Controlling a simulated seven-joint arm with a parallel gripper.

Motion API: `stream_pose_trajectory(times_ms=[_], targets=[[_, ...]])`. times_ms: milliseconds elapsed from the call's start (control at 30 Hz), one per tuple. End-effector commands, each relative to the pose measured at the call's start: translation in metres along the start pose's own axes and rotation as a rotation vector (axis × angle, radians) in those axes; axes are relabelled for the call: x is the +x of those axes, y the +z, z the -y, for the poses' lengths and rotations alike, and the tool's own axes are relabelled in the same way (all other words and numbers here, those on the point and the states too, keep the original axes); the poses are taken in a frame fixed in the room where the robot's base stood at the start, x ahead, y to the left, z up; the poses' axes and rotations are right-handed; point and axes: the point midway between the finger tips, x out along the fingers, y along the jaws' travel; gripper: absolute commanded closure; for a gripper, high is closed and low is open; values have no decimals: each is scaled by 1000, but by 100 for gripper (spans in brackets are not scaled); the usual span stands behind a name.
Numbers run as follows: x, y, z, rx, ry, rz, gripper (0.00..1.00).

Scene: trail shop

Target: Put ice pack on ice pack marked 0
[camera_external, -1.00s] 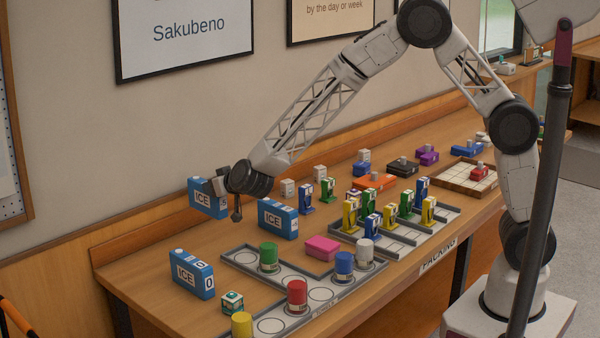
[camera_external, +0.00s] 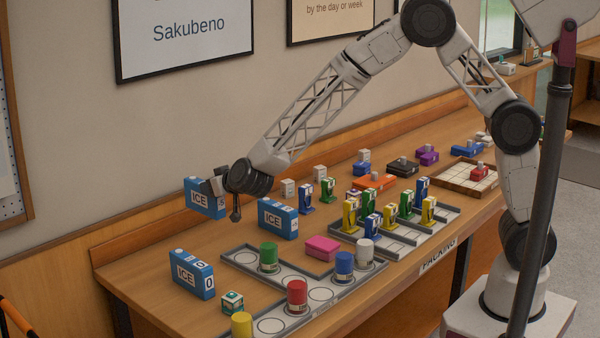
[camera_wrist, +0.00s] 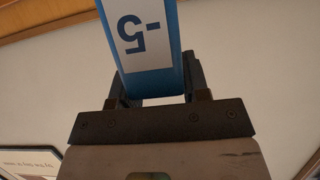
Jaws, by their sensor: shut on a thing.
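My gripper (camera_external: 216,186) is shut on a blue ice pack (camera_external: 198,198) and holds it in the air above the back left of the bench. In the wrist view this held ice pack (camera_wrist: 168,76) sits between the fingers, with a white label reading "-5". The ice pack marked 0 (camera_external: 190,276) stands upright on the bench at the front left, below the held pack and apart from it. Another blue ice pack (camera_external: 277,219) stands on the bench to the right of my gripper; its number cannot be read.
A grey tray (camera_external: 330,311) with round places holds green, red, blue and white cylinders. A small teal box (camera_external: 232,302) stands close to the ice pack marked 0. The wall rises behind the bench.

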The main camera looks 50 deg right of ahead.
Motion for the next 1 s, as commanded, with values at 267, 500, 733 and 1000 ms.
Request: stream_pose_trajectory(times_ms=[267,500,733,1000], targets=[[-44,-4,58,-37,-97,-1,95],[-97,-6,116,-80,-203,-2,95],[-145,-5,160,-118,-292,-1,95],[-175,-4,185,-142,-344,-2,95]])
